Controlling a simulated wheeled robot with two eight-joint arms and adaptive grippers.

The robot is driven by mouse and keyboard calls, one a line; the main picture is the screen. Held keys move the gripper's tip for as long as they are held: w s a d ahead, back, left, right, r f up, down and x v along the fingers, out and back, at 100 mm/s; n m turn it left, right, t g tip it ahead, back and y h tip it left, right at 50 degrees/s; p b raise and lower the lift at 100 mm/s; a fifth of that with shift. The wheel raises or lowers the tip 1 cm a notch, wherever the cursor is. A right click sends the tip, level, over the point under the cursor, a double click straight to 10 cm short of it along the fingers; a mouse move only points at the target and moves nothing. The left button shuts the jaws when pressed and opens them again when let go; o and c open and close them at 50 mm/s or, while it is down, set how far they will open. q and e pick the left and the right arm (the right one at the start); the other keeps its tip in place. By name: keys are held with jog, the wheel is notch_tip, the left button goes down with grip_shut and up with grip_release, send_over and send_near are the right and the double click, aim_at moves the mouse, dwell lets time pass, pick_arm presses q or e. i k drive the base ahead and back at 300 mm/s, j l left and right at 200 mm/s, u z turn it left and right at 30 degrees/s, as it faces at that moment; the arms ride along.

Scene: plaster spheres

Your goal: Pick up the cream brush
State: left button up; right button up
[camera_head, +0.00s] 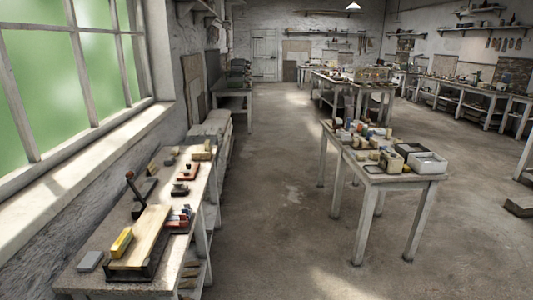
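I cannot pick out a cream brush for certain at this distance. Several small cream and tan items (391,161) lie on the table (402,179) at the right, too small to name. On the left workbench (92,285) under the window, a tan block-like item (202,154) lies near the far end. A pale wooden board (146,236) lies at the near end with a yellow item (121,243) beside it. Neither of my grippers is in view.
Two box-like trays (428,162), one white inside, stand on the right table's near right corner. Bare concrete floor (270,205) is open between bench and table. More tables and wall shelves (480,28) stand farther back. A grey block (518,206) lies on the floor at right.

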aim_at(175, 151)
jog(key=i+l+z, duration=0.2)
jog(key=i, duration=0.25)
jog(key=i+z, duration=0.15)
jog(key=i, duration=0.3)
jog(key=i+u, duration=0.1)
jog(key=i, duration=0.55)
jog(key=i+l, duration=0.1)
jog(key=i, duration=0.55)
jog(key=i+l+u, duration=0.15)
jog(key=i, duration=0.5)
jog(key=i+j+u, duration=0.2)
jog(key=i+u, duration=0.15)
jog(key=i, duration=0.4)
jog(key=i+u, duration=0.4)
jog(key=i, duration=0.3)
jog(key=i+l+u, duration=0.35)
jog(key=i, duration=0.35)
jog(key=i+u, duration=0.35)
jog(key=i, duration=0.2)
jog(key=i+l+u, duration=0.1)
jog(key=i+u, duration=0.25)
jog(key=i, duration=0.2)
